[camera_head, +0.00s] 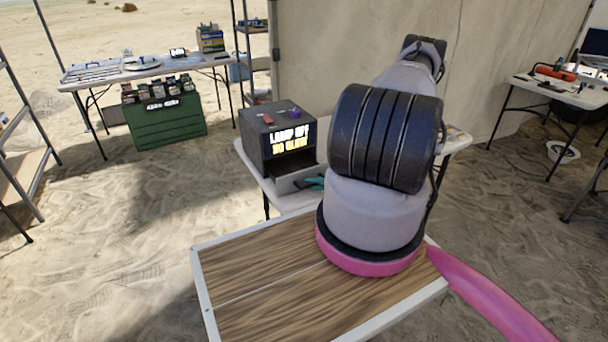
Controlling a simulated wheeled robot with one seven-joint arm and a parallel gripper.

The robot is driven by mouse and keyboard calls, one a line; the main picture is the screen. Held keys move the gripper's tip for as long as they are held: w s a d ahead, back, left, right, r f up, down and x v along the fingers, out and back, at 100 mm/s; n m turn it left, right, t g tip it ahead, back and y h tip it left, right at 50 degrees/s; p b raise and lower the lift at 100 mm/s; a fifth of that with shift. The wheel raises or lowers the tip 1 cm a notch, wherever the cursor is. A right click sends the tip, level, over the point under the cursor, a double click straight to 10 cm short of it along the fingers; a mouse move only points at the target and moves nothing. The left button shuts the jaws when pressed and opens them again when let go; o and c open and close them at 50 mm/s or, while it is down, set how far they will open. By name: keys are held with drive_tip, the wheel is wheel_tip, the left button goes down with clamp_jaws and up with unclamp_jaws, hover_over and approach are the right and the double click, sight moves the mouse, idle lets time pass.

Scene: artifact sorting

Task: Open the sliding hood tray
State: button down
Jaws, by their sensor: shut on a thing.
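The hood is a dark box (265,145) on a white table, with a lit sign reading "LAMP OFF NO GLOW" on its front. Its sliding tray (288,185) sticks out below the sign, partly open, with a dark inside showing. The teal fingers of my gripper (314,183) are at the tray's front, shut on it. My arm hides the rest of the gripper and the tray's right side, so the exact grip on the handle does not show.
A red item (266,119) and a purple item (295,112) sit on the hood. A green chest (165,122) and a cluttered table (105,72) stand at the back left. Another table (560,90) stands at the right. Sand lies between.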

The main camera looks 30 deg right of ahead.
drive_tip(key=shift+s+d, duration=0.1)
drive_tip(key=shift+s, duration=0.7)
drive_tip(key=c, duration=0.9)
unclamp_jaws()
drive_tip(key=v, duration=1)
drive_tip(key=shift+s+d, duration=0.3)
